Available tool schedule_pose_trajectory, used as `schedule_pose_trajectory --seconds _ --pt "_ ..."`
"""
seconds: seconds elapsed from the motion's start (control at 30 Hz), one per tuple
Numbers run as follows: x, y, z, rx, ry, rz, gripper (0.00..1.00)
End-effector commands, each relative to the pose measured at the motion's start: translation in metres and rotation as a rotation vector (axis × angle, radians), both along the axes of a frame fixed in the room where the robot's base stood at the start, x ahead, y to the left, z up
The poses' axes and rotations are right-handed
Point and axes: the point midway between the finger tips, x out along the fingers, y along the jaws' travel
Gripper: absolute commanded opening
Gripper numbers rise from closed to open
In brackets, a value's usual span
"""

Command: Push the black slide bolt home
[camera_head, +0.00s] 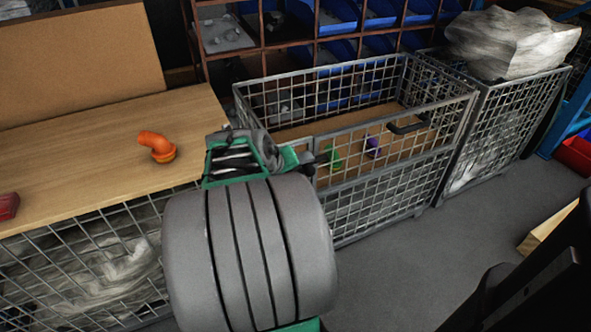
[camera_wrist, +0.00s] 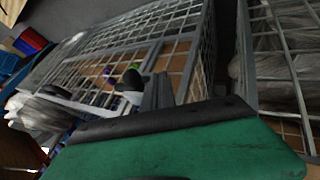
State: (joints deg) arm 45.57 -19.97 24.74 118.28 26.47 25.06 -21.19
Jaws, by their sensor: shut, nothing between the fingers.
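A small black knob (camera_wrist: 132,79), which looks like the end of the slide bolt, shows against the wire cage in the wrist view. The rest of the bolt cannot be made out. In the head view a dark part (camera_head: 305,158) shows at the cage's left front upright, right by my fingertips. My gripper (camera_head: 298,160) is shut and empty, at the left front corner of the wire cage (camera_head: 385,205). In the wrist view its grey fingers (camera_wrist: 158,92) appear close beside the knob. Whether they touch it I cannot tell. My arm hides part of the corner.
Green (camera_head: 332,157) and purple (camera_head: 373,147) items lie inside the cage, near a black handle-like part (camera_head: 408,125). A wooden bench (camera_head: 80,165) with an orange pipe elbow (camera_head: 157,146) stands at left. Another wire cage (camera_head: 500,125) stands at right.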

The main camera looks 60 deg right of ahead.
Motion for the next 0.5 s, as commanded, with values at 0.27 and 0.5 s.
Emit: schedule_pose_trajectory --seconds 0.27,0.5 --pt "0.002 0.044 0.057 0.001 -0.002 0.005 0.0" --pt "-0.001 0.063 0.079 0.004 0.0 0.003 0.0"
